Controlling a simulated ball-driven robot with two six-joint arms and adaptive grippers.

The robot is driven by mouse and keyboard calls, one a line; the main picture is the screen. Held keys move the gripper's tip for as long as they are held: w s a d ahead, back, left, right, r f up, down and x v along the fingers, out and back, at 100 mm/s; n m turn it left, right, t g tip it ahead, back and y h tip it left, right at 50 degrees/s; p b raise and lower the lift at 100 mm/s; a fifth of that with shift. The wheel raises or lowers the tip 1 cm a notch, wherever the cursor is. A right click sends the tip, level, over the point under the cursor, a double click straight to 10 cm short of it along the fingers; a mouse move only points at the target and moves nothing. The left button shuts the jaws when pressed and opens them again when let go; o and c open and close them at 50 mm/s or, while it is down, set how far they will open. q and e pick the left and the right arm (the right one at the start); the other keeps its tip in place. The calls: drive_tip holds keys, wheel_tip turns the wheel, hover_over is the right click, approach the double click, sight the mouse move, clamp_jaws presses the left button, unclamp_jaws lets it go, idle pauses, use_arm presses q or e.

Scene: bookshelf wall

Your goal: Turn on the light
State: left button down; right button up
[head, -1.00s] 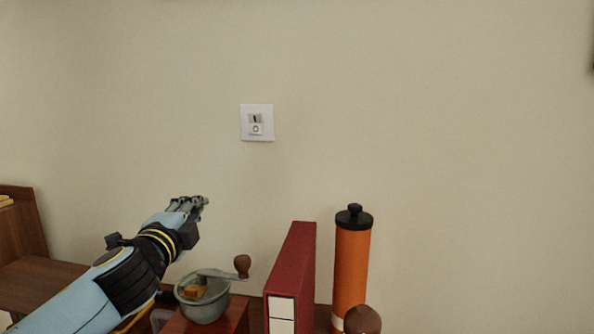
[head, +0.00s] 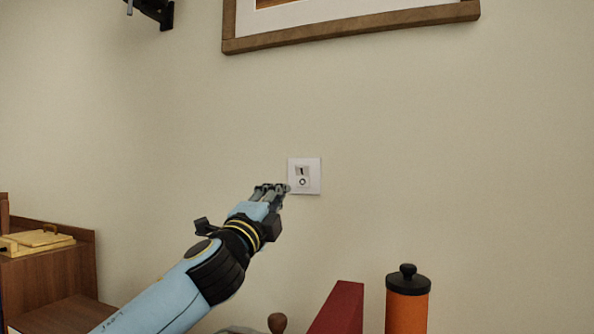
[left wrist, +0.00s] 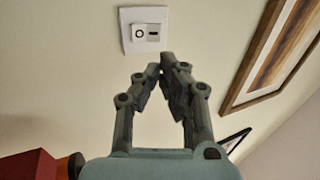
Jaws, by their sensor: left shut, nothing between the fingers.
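The light switch is a white square plate (head: 305,176) on the wall, with a small rocker marked with a bar above and a circle below. My left gripper (head: 286,188) is just at the lower left of the plate in the head view. Its fingertips overlap or nearly overlap the plate's left edge; I cannot tell whether they touch it. In the left wrist view the switch plate (left wrist: 144,30) is beyond the fingertips of the left gripper (left wrist: 167,64), which are together with nothing between them. My right gripper is not in view.
A framed picture (head: 350,28) hangs above the switch. Below are a red binder (head: 340,308), an orange canister (head: 407,308) with a black lid, and the wooden knob of a grinder (head: 277,322). A wooden cabinet (head: 50,270) stands at left. The wall around the switch is bare.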

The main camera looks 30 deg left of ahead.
sight(301, 168)
use_arm(q)
drive_tip(key=p+x, duration=0.2)
drive_tip(key=x, duration=0.9)
drive_tip(key=shift+r, duration=0.1)
drive_tip(key=shift+w+a+r+p, duration=0.15)
drive_tip(key=shift+w+p, duration=0.15)
drive_tip(key=shift+w, duration=0.2)
drive_tip(key=p, duration=0.2)
drive_tip(key=r+p, duration=0.1)
drive_tip(key=p, duration=0.2)
drive_tip(key=shift+w+r+g, duration=0.1)
drive_tip(key=shift+w+g, duration=0.2)
drive_tip(key=shift+g, duration=0.1)
drive_tip(key=shift+f+b, duration=0.4)
drive_tip(key=shift+b, duration=0.15)
drive_tip(key=shift+f, duration=0.1)
drive_tip(key=shift+a, duration=0.1)
